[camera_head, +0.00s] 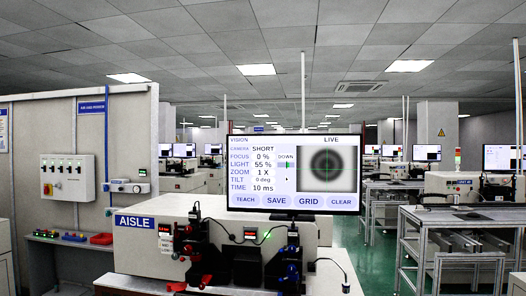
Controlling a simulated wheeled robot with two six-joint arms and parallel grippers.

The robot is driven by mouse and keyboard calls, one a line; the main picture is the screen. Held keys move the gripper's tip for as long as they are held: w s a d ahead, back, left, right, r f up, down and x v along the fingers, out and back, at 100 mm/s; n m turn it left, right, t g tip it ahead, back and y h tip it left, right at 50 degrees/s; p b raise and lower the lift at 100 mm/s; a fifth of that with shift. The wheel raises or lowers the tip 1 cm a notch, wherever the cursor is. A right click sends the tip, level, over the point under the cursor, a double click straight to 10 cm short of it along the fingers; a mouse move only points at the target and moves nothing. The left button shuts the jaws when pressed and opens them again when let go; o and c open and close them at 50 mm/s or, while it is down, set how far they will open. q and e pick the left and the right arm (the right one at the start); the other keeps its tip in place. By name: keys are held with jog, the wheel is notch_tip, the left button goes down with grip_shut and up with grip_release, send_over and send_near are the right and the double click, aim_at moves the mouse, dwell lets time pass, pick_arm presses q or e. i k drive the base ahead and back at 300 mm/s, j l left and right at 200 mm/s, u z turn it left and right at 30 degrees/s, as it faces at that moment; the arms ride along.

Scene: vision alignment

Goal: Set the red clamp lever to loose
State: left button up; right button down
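A black camera mount (196,246) stands at the left front of the white AISLE bench, with several small red parts on it. A red part (188,248) sits partway up, and another red part (206,280) sits low on its right. A red handle-like part (176,286) sticks out to the left at the bottom. These are too small to tell which one is the clamp lever or whether it is set to loose or tight. Neither of my grippers shows in the head view.
A second black mount (291,258) with blue parts stands to the right. A monitor (294,172) above the bench shows a blurred dark ring under LIVE. Cables hang around the mounts. A wall control box (68,177) and a shelf with a red bin (101,239) are at left.

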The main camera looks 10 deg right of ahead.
aim_at(178, 235)
jog(key=j+z, duration=0.1)
jog(key=z, duration=0.5)
jog(key=j+z, duration=0.3)
jog(key=j, duration=0.2)
jog(key=j+z, duration=0.35)
jog(key=j, duration=0.15)
jog(key=k+j+z, duration=0.15)
jog(key=j+z, duration=0.15)
jog(key=j, duration=0.15)
jog(key=k+j, duration=0.1)
jog(key=j, duration=0.25)
jog(key=k+j, duration=0.15)
jog(key=j, duration=0.25)
